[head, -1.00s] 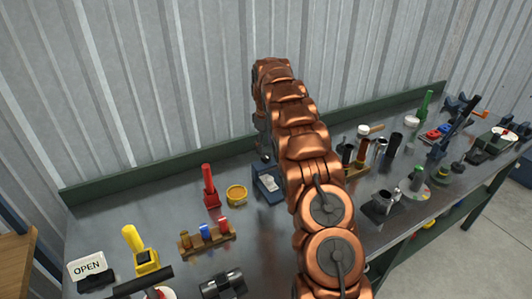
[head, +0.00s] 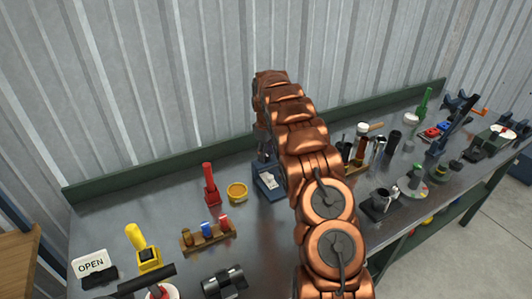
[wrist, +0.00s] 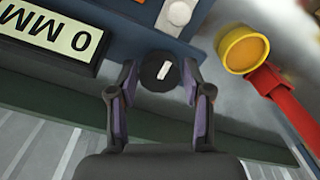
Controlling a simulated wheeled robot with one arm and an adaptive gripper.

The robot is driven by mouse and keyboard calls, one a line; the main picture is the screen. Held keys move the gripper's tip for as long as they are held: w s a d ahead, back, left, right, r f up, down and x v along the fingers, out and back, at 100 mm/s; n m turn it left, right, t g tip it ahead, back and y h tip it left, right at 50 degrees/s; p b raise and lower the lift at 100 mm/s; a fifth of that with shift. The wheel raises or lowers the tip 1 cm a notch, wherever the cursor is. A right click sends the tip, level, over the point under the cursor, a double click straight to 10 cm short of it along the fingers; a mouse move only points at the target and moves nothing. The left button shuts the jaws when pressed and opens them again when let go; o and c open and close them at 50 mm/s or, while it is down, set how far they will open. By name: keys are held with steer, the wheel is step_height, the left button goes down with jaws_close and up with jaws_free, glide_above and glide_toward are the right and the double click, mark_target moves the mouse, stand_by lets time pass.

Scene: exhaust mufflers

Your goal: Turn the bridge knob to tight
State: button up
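A round black knob (wrist: 160,71) with a white pointer bar is in the middle of the wrist view, on a dark blue base (wrist: 140,48). The pointer is slightly tilted from the picture's vertical. My gripper (wrist: 159,68) is open, with one finger on each side of the knob. Gaps show between the fingers and the knob in this view; I cannot tell the height above it. In the head view the blue unit (head: 268,188) stands on the bench beside my arm; my arm hides the knob and fingertips there. No tight mark is readable.
A display (wrist: 48,32) reading "0 MM", upside down, is beside the knob. A small rack (head: 208,237) is in front. Tools crowd the bench to the right.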

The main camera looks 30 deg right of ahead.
steer(key=c, duration=0.7)
steer(key=shift+f+b, duration=0.1)
steer(key=shift+b, duration=0.4)
steer(key=shift+a+f+m+b, duration=0.1)
steer(key=shift+f+m+b, duration=0.05)
steer(key=shift+m+b, duration=1.05)
steer(key=m+b, duration=0.2)
steer(key=b, duration=0.1)
steer(key=m+b, duration=0.4)
steer(key=m, duration=0.2)
steer(key=shift+m, duration=0.4)
steer(key=m+b, duration=0.1)
steer(key=m, duration=0.4)
steer(key=shift+b, duration=0.3)
steer(key=shift+r+m, duration=0.25)
steer(key=shift+m, duration=0.65)
